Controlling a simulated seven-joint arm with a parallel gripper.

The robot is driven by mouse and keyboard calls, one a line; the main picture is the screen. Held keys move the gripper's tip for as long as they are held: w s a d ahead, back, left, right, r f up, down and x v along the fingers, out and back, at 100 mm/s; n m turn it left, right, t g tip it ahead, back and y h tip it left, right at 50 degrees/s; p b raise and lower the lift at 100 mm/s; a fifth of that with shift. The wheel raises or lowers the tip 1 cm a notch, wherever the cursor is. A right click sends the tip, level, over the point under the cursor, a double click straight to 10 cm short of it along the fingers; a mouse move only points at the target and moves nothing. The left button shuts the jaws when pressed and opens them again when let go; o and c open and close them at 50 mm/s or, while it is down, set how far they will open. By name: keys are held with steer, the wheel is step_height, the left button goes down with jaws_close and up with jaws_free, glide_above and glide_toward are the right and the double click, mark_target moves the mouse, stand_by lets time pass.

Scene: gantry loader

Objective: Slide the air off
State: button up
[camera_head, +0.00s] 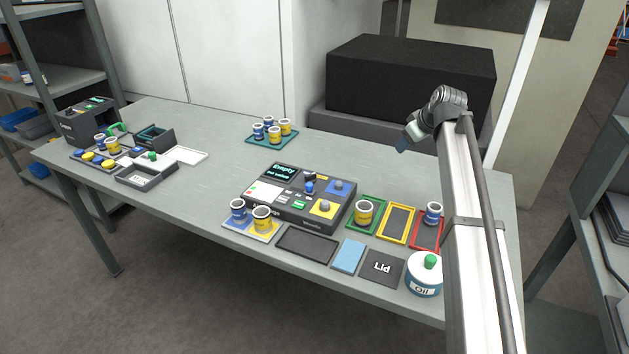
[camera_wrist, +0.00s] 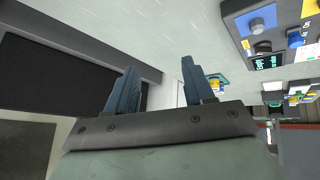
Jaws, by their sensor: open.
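The control unit (camera_head: 290,222) stands mid-table, with a display reading "Empty no value", a blue knob (camera_head: 310,187), a blue pad, a yellow pad with a grey knob (camera_head: 325,206), and green buttons. No air label is legible, so I cannot tell which part is the air slide. The unit also shows at the upper right of the wrist view (camera_wrist: 234,8). My gripper (camera_head: 401,147) is raised above the table's back right, to the right of the unit and apart from it. In the wrist view its two blue fingers (camera_wrist: 156,78) are spread with nothing between them.
Green, yellow (camera_head: 397,240) and red trays lie right of the unit, with cups in the green and red ones. An oil can (camera_head: 424,280) stands at the front right. A teal tray (camera_head: 262,140) with several cups sits behind. The back right tabletop is clear.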

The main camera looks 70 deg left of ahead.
steer(key=s+a+r+n+g+h, duration=0.1)
steer(key=s+n+g+h, duration=0.1)
steer(key=s, duration=1)
steer(key=s+a+n+g+h, duration=0.1)
steer(key=s+a+n, duration=0.1)
steer(key=s, duration=1)
glide_toward(309, 184)
steer(key=shift+h, duration=0.3)
steer(key=x, duration=0.8)
steer(key=shift+a, duration=0.35)
jaws_close()
